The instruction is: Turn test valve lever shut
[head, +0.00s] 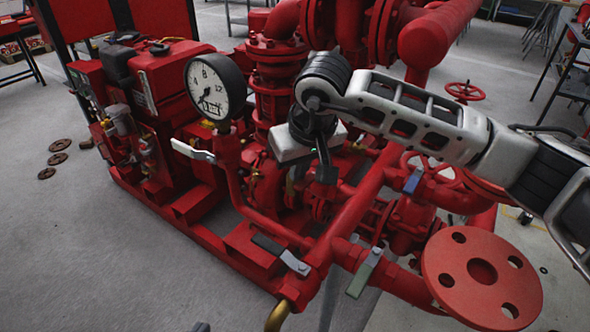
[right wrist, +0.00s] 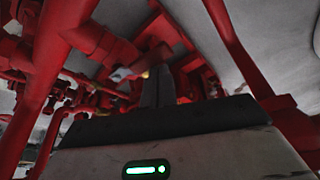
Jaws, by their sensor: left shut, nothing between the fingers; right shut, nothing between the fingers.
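The red fire pumpset carries several small valve levers; I cannot tell which is the test valve lever. A white-grey lever (head: 193,150) sits below the pressure gauge (head: 215,87). A dark lever with a metal end (head: 281,255) lies low at the front. A green lever (head: 365,272) and a blue lever (head: 412,182) are further right. My right gripper (head: 326,173) points down over the pipes at the middle, shut and empty, apart from these levers as far as I can see. Its dark fingers (right wrist: 158,88) show together in the right wrist view. My left gripper is not recognisable in view.
A big red flange (head: 482,272) stands at the right front, and a red handwheel (head: 465,92) behind my right arm. Red pipes crowd around the right gripper. Rusty discs (head: 58,152) lie on the floor at left. The grey floor at front left is mostly clear.

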